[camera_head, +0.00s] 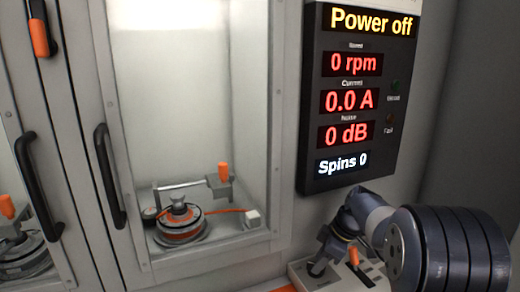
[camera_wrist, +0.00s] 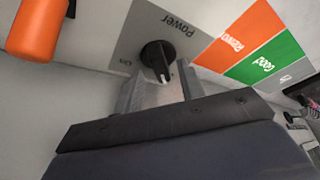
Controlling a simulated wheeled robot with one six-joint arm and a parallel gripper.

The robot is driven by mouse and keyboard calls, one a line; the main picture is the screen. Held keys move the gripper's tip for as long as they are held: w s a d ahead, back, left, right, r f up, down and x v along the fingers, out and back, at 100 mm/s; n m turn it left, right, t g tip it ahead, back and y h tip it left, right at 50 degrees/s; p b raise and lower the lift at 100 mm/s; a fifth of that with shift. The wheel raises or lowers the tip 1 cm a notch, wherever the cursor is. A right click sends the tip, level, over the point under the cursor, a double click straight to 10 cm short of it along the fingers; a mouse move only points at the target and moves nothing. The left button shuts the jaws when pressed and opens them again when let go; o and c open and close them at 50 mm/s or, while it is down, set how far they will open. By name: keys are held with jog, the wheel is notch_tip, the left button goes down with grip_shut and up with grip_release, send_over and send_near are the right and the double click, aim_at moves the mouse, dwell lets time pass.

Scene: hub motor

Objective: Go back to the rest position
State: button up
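My gripper (camera_wrist: 160,88) is low at the right in the camera_head view (camera_head: 322,248), over the control panel (camera_head: 298,270). In the wrist view its two grey fingers stand apart, with the black power knob (camera_wrist: 157,57) just beyond or between their tips. I cannot tell whether they touch it. The knob sits on a grey plate marked Power and has a white pointer mark. The display (camera_head: 352,100) reads Power off, 0 rpm, 0.0 A, 0 dB, Spins 0.
A hub motor (camera_head: 181,222) sits in the cabinet behind a closed clear door with a black handle (camera_head: 109,175). An orange-handled lever (camera_head: 354,256) stands beside my gripper; an orange grip (camera_wrist: 38,28) shows in the wrist view. Orange and green labels (camera_wrist: 262,68) lie right of the knob.

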jog(key=p+v, duration=0.1)
jog(key=v, duration=0.8)
jog(key=b+x, duration=0.1)
jog(key=x, duration=0.9)
jog(key=shift+a+f, duration=0.1)
jog(key=shift+f, duration=0.15)
jog(key=shift+r+m, duration=0.2)
jog(key=shift+m, duration=0.1)
jog(key=shift+s+m+t+h, duration=0.1)
jog(key=shift+m+t+h, duration=0.25)
jog(key=shift+m, duration=0.45)
jog(key=shift+m+t+h+p, duration=0.35)
jog(key=shift+m+t, duration=0.05)
jog(key=shift+m, duration=0.9)
jog(key=shift+m+t+h+p, duration=0.3)
jog(key=shift+m+t+p, duration=0.05)
jog(key=shift+m, duration=0.95)
